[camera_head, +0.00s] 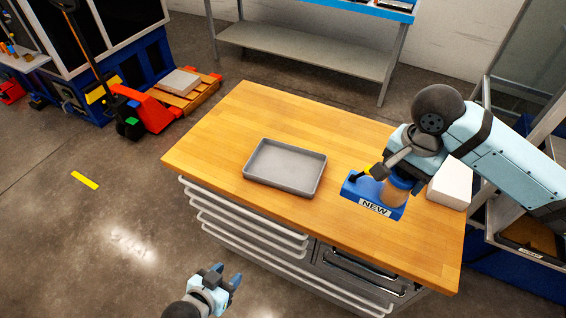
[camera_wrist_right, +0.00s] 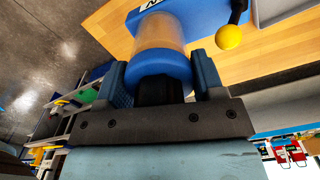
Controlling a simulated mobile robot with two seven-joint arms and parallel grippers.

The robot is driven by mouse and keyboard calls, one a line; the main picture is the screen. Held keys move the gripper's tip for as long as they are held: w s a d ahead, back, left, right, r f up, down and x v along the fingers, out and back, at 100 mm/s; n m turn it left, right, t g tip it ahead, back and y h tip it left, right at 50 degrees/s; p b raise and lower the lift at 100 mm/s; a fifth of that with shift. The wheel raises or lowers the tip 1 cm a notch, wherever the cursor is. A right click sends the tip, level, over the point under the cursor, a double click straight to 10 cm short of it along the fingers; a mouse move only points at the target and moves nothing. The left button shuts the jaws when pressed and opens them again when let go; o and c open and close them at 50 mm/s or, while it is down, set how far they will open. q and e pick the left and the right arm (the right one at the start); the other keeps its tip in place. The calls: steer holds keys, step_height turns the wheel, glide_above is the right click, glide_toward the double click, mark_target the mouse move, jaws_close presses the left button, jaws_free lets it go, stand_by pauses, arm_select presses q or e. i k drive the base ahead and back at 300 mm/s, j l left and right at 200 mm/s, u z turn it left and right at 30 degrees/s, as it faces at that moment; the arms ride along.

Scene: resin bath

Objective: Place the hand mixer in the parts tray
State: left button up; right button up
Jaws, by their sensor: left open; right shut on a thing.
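The parts tray (camera_head: 285,166) is a shallow grey tray, empty, lying on the wooden bench top. My right gripper (camera_wrist_right: 160,85) is shut on what looks like the hand mixer (camera_wrist_right: 160,45), by a dark part below its blue collar. This piece has a tan, see-through barrel, which also shows in the head view (camera_head: 393,191). At its far end is a blue body with a "NEW" label (camera_head: 375,208). A dark lever with a yellow knob (camera_wrist_right: 229,37) is beside it. It is right of the tray; I cannot tell whether it touches the bench. My left gripper (camera_head: 226,277) is open and empty, in front of the bench.
Drawers with long handles (camera_head: 240,215) face the front. A red pallet truck (camera_head: 145,110) stands at the back left.

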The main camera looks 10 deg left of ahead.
mark_target(285, 169)
steer(key=i+j, duration=0.15)
steer(key=j, duration=0.2)
steer(key=i+j, duration=0.15)
steer(key=j, duration=0.15)
steer(key=i+j, duration=0.2)
steer(key=j, duration=0.15)
steer(key=i+j, duration=0.15)
steer(key=j, duration=0.2)
